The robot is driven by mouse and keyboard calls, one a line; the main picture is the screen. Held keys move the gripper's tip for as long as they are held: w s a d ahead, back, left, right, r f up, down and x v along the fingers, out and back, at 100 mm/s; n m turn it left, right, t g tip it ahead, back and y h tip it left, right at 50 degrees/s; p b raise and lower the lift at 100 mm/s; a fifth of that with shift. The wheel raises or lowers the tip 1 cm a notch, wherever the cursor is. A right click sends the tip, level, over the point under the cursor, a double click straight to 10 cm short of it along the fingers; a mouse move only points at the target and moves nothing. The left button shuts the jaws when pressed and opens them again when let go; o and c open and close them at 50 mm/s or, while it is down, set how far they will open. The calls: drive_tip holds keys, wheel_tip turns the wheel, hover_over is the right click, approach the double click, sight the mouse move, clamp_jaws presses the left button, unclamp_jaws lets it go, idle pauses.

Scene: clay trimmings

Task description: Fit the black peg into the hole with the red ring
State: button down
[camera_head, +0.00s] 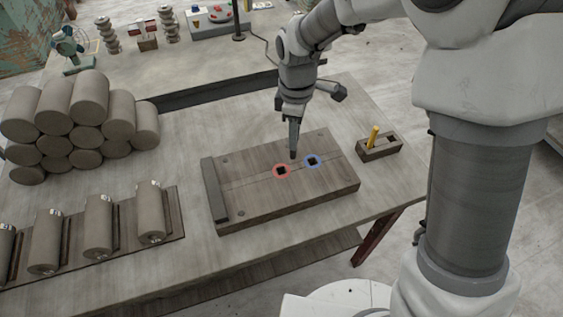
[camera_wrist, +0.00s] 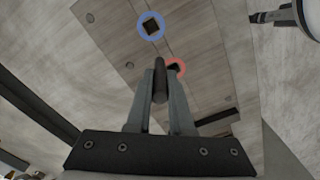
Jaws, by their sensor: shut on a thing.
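The wooden board (camera_head: 245,190) lies on the table with a red-ringed hole (camera_head: 282,171) and a blue-ringed hole (camera_head: 312,161). My gripper (camera_head: 294,138) is above the board, slightly behind the red ring. In the wrist view it is shut on the dark peg (camera_wrist: 160,82), which points away from the camera. The red ring shows in the wrist view (camera_wrist: 181,67), partly hidden by a finger, with the peg's end just left of it. The blue ring is fully seen there (camera_wrist: 151,26). The peg looks out of the hole; its height above the board is unclear.
A small wooden holder (camera_head: 388,149) with a yellow peg (camera_head: 374,135) stands right of the board. Stacked clay cylinders (camera_head: 75,125) are at left, and several more lie on a dark rack (camera_head: 120,235). Bare table lies between rack and board.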

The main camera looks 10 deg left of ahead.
drive_tip(key=shift+s+a+f+b, duration=0.15)
drive_tip(key=shift+s+a+f, duration=0.3)
drive_tip(key=shift+f, duration=0.6)
drive_tip(key=shift+s+a+f+b, duration=0.2)
drive_tip(key=shift+s+a+f, duration=0.25)
drive_tip(key=shift+f, duration=0.55)
drive_tip(key=shift+s+a+f+b, duration=0.15)
drive_tip(key=shift+s+a+f, duration=0.25)
drive_tip(key=shift+f, duration=0.65)
drive_tip(key=shift+d, duration=0.1)
drive_tip(key=shift+f, duration=0.25)
drive_tip(key=c, duration=0.8)
unclamp_jaws()
drive_tip(key=shift+r, duration=0.1)
drive_tip(key=shift+r, duration=0.1)
